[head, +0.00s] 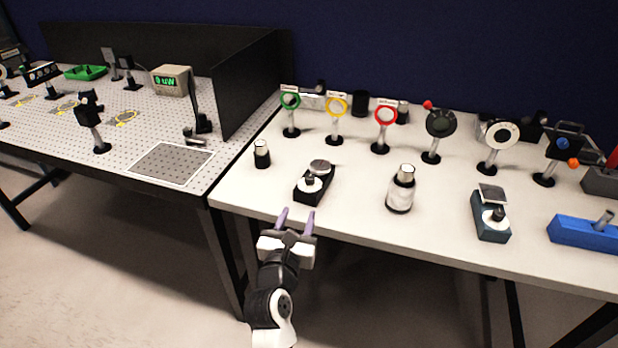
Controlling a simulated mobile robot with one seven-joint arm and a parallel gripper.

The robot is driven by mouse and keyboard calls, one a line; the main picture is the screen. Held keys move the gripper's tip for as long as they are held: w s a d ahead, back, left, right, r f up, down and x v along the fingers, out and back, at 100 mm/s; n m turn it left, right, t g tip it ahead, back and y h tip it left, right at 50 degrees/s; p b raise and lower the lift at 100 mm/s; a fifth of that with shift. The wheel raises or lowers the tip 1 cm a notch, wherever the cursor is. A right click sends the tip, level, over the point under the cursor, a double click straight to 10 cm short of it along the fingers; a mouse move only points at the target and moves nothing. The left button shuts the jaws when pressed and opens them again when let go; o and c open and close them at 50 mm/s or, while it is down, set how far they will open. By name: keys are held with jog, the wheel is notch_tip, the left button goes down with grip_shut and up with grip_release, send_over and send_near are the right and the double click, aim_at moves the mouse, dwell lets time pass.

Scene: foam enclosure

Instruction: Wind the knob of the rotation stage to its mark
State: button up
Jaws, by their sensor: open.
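The likely rotation stage (303,196) is a black block near the front left of the white table in the head view. It carries a round silver disc (320,166) at its back and a small upright knob (310,182) nearer the front. The mark is too small to make out. My gripper (295,218) is open and empty, with two purple fingers at the table's front edge. It is in front of the stage and apart from it, pointing toward it.
The white table (350,205) also holds a small black-and-silver cylinder (262,154), a white jar-like piece (400,190), a teal block with a square plate (491,226) and a blue block (580,235). Several post-mounted rings stand behind. A perforated bench (175,135) with a black screen (245,85) is left.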

aim_at(309, 183)
jog(key=p+x, duration=0.3)
jog(key=x, duration=1)
jog(key=shift+w+p, duration=0.3)
jog(key=shift+w, duration=0.1)
jog(key=c, duration=0.9)
